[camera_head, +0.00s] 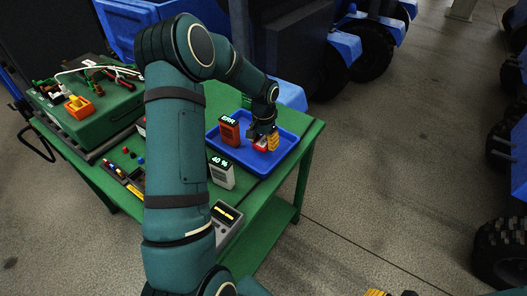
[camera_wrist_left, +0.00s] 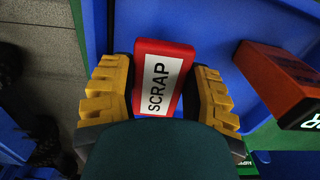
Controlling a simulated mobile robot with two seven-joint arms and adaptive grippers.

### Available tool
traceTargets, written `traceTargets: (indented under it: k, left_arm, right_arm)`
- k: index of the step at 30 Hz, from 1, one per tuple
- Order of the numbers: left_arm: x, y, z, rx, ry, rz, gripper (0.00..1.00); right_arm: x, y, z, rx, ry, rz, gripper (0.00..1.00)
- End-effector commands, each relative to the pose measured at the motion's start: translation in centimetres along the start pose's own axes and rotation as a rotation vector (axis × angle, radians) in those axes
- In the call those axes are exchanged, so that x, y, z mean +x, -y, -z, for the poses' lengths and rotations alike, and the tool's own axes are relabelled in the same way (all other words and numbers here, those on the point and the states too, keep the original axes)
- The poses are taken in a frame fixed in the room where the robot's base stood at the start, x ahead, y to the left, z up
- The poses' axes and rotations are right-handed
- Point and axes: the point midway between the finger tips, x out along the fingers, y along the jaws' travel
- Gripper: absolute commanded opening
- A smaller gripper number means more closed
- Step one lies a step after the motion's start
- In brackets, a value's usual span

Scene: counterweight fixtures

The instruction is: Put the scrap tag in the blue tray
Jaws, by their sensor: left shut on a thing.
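The scrap tag (camera_head: 260,144) is a red block with a white label reading SCRAP. In the left wrist view the scrap tag (camera_wrist_left: 163,78) sits between the yellow fingers of my left gripper (camera_wrist_left: 158,98). My left gripper (camera_head: 266,142) is shut on it, within the outline of the blue tray (camera_head: 262,164). The tray floor also shows behind the tag in the left wrist view (camera_wrist_left: 215,35). I cannot tell whether the tag touches the floor. Only yellow and black tips of my right gripper (camera_head: 390,293) show at the bottom edge.
An orange box with a lit ERR display (camera_head: 229,132) stands in the tray, left of the tag. A white box reading 40 % (camera_head: 221,173) and a grey device (camera_head: 228,214) stand on the green table (camera_head: 262,200). A green case (camera_head: 95,115) with cables is at left.

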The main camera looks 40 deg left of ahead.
Motion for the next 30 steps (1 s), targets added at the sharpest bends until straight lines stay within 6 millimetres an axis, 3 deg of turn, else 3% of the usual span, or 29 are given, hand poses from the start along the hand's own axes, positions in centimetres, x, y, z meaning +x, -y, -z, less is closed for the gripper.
traceTargets:
  k: [11,23,24,25,26,30]
  left_arm:
    - [4.3,0.0,0.0,0.0,0.0,0.0,0.16]
    - [4.8,0.0,0.0,-0.001,-0.002,0.001,0.16]
    - [4.8,0.0,0.0,-0.001,-0.001,0.001,0.61]
    - [4.7,0.0,0.0,-0.001,-0.001,0.001,0.71]
    - [4.7,0.0,0.0,-0.001,-0.001,0.001,0.78]
    - [4.7,0.0,0.0,-0.001,-0.001,0.001,0.78]
  right_arm:
    - [1.0,-0.4,0.1,0.0,-0.005,0.0,0.47]
    - [1.2,-0.5,0.1,0.0,-0.006,-0.001,0.47]
    - [1.2,-0.5,0.1,0.0,-0.006,-0.001,0.47]
    - [1.1,-0.4,0.1,0.0,-0.006,-0.001,0.47]
    - [1.1,-0.4,0.2,0.0,-0.006,-0.001,0.47]
    - [1.1,-0.4,0.2,0.0,-0.006,-0.001,0.47]
